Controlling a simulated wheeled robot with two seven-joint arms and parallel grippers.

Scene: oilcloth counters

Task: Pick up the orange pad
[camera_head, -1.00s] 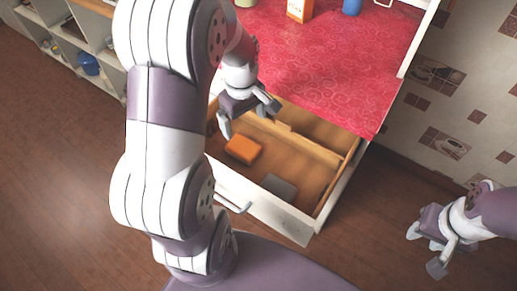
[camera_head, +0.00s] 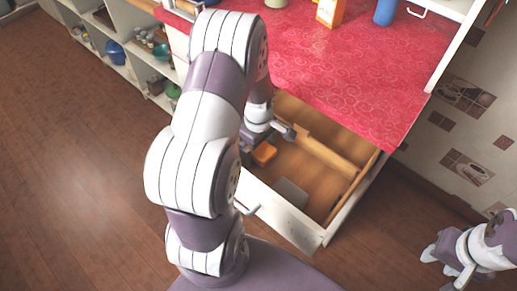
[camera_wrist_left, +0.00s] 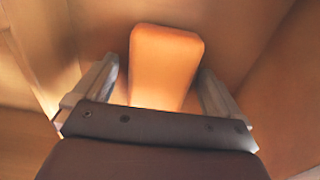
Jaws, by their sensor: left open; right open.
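The orange pad (camera_head: 264,153) lies in the open wooden drawer (camera_head: 310,178), near its left side. In the left wrist view the orange pad (camera_wrist_left: 165,66) sits between and beyond the two fingers of my left gripper (camera_wrist_left: 158,88). The left gripper is open, one finger on each side of the pad, with gaps visible. In the head view the left gripper (camera_head: 268,140) reaches into the drawer and is partly hidden by my arm. My right gripper (camera_head: 445,262) is open and empty at the lower right, away from the drawer.
A grey flat item (camera_head: 290,194) lies in the same drawer, beside a wooden divider (camera_head: 326,156). The red counter (camera_head: 340,75) overhangs the drawer's back. An orange-white box (camera_head: 330,12) and a blue cup (camera_head: 386,11) stand on it. Shelves (camera_head: 130,60) stand at the left.

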